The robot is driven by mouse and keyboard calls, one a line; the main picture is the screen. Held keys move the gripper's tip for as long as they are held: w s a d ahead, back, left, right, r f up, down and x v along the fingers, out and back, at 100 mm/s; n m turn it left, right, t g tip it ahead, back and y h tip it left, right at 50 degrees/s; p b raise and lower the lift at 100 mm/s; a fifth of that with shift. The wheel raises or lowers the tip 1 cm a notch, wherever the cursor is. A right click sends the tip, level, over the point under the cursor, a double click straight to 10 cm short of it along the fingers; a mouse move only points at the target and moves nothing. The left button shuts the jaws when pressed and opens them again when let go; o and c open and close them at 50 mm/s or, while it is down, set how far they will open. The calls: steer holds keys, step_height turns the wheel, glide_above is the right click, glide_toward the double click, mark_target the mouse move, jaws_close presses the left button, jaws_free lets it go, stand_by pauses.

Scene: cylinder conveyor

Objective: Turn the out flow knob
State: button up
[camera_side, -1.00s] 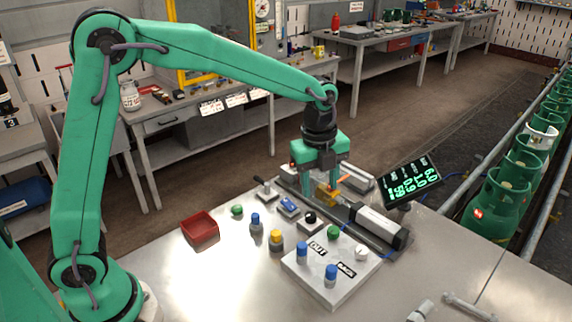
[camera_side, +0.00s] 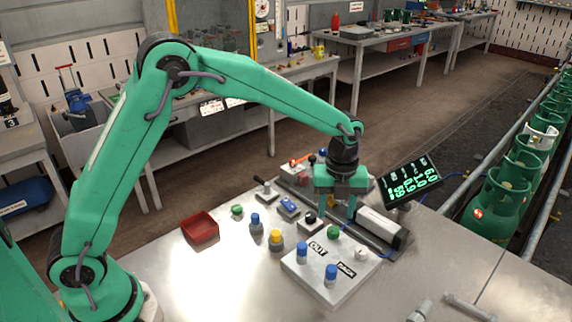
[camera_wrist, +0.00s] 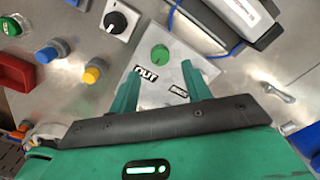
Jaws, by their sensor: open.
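A grey control panel (camera_side: 310,285) on the metal table carries a green knob (camera_side: 333,232) beside the label OUT (camera_side: 317,248). A white knob (camera_side: 361,252) sits by the label BACK (camera_side: 346,270). My gripper (camera_side: 338,211) points down, open, just above the panel's far edge and the green knob. In the wrist view, the green knob (camera_wrist: 159,53) shows just beyond and roughly between the spread fingertips (camera_wrist: 160,74). In the wrist view the white knob is hidden, probably behind the right finger.
A black knob (camera_side: 310,217), a yellow button (camera_side: 276,238) and a red tray (camera_side: 200,226) are to the left.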

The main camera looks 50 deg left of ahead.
mark_target(334, 229)
steer(key=shift+f, duration=2.85)
steer(key=c, duration=1)
